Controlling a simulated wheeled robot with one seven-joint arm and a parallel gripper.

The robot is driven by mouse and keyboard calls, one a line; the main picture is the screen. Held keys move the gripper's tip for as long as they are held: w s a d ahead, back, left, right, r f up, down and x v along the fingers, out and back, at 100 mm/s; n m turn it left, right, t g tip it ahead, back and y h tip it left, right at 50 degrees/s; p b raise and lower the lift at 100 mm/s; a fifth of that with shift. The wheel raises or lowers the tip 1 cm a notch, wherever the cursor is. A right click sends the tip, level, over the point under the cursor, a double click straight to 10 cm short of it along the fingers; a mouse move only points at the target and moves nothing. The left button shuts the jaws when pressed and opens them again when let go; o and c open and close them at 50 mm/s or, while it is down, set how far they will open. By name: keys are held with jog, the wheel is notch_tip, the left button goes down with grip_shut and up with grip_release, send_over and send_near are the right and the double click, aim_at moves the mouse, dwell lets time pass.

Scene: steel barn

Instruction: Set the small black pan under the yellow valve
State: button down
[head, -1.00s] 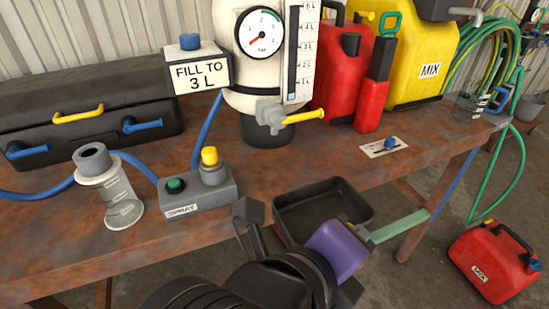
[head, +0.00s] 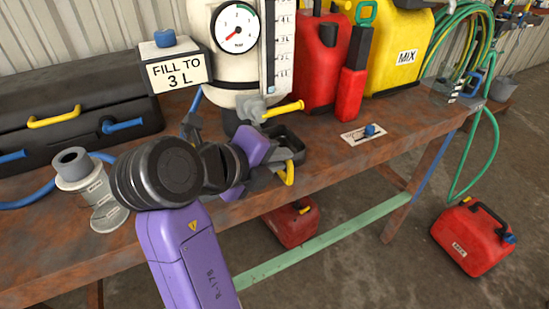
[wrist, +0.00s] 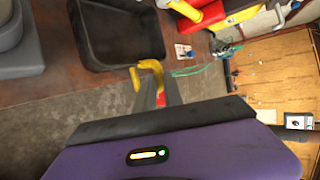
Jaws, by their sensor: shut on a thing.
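The small black pan (head: 288,143) is an open rectangular tray with a yellow handle (head: 288,173). In the head view it is at the bench's front part, below and slightly right of the yellow valve lever (head: 283,109). My gripper (head: 280,170) is shut on the handle; its fingers also show at the handle in the wrist view (wrist: 158,88). The empty pan (wrist: 118,38) looks level there. My arm hides its left part in the head view. I cannot tell whether it touches the bench. The valve's grey body (head: 250,108) is on the white tank (head: 225,75).
The rusty bench (head: 335,165) has a card with a blue knob (head: 364,133) to the right. A red can (head: 318,65) and yellow can (head: 398,50) stand behind. A clear cylinder (head: 95,195) is left of my arm. The SPRAY box is hidden in the head view.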

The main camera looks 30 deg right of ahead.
jog(key=shift+w+f, duration=0.65)
jog(key=shift+f, duration=0.1)
jog(key=c, duration=1.5)
grip_release()
jog(key=shift+o, duration=0.2)
jog(key=shift+a, duration=0.1)
jog(key=v, duration=1.2)
